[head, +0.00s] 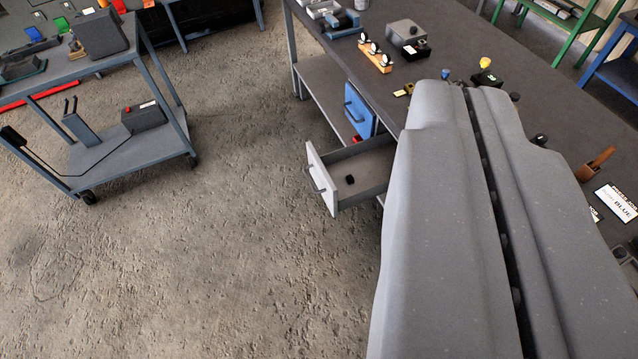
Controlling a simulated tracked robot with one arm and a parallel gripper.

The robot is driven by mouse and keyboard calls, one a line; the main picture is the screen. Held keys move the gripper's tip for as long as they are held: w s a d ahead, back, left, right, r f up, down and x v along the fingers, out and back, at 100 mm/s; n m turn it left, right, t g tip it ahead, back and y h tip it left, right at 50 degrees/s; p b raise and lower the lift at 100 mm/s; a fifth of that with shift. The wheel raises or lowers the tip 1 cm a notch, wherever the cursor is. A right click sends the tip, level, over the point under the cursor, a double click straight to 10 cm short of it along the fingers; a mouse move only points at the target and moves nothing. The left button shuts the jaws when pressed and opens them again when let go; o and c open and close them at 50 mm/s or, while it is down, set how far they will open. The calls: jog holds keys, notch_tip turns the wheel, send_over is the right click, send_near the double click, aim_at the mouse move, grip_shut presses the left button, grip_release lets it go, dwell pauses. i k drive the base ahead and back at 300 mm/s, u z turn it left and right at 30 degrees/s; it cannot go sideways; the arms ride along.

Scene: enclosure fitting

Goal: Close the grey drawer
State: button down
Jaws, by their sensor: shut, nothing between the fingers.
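The grey drawer (322,179) stands pulled out from under the workbench, on the left side of my gripper. A small black object (349,179) lies inside on the drawer's floor. My gripper (464,88) is large and grey and fills the right of the view. Its two long halves lie together along a dark seam, and nothing shows between the tips. It appears in front of the bench top, and hides the drawer's right end. It looks apart from the drawer front, but the height between them is hard to tell.
The workbench (450,62) carries a grey box (405,32), a wooden strip with round knobs (375,56) and several small items. A grey cart (130,162) stands at left. The floor (230,220) before the drawer is clear.

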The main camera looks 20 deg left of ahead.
aim_at(370, 161)
jog(key=i, duration=0.85)
jog(key=u, duration=0.05)
